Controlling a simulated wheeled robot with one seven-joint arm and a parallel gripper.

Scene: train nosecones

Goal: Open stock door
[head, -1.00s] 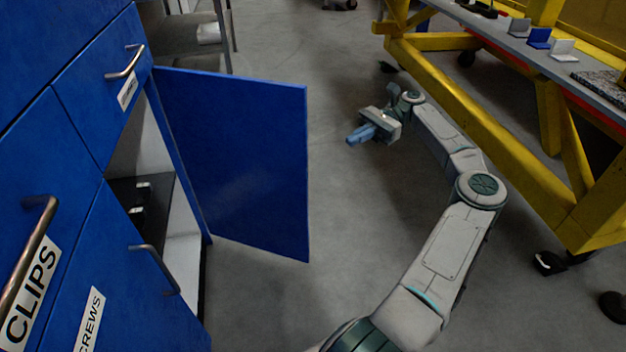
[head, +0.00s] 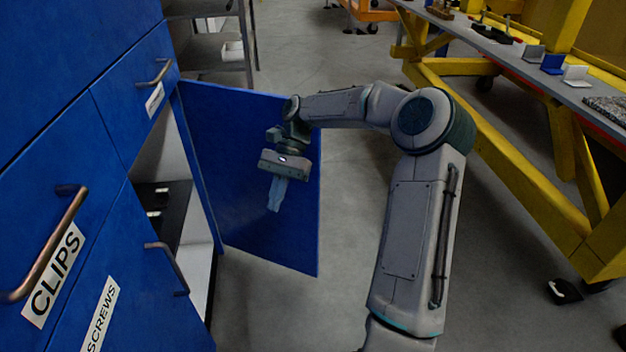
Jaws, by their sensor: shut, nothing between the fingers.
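The stock door (head: 240,215) is a blue cabinet door, swung wide open on its left-side hinge in the head view. The compartment behind it shows a pale inner wall (head: 160,150) and a dark shelf (head: 172,212) with small light items. My gripper (head: 276,195) is shut and empty, with its fingers pointing down. In the picture it overlaps the right part of the open door; I cannot tell whether it touches it. My arm reaches in from the lower right and covers the door's upper right corner.
Blue fronts labelled CLIPS (head: 52,275) and SCREWS (head: 100,318) with metal handles fill the left. A drawer (head: 135,95) sits above the opening. A yellow-framed workbench (head: 500,145) stands at the right. Grey floor is clear between bench and door.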

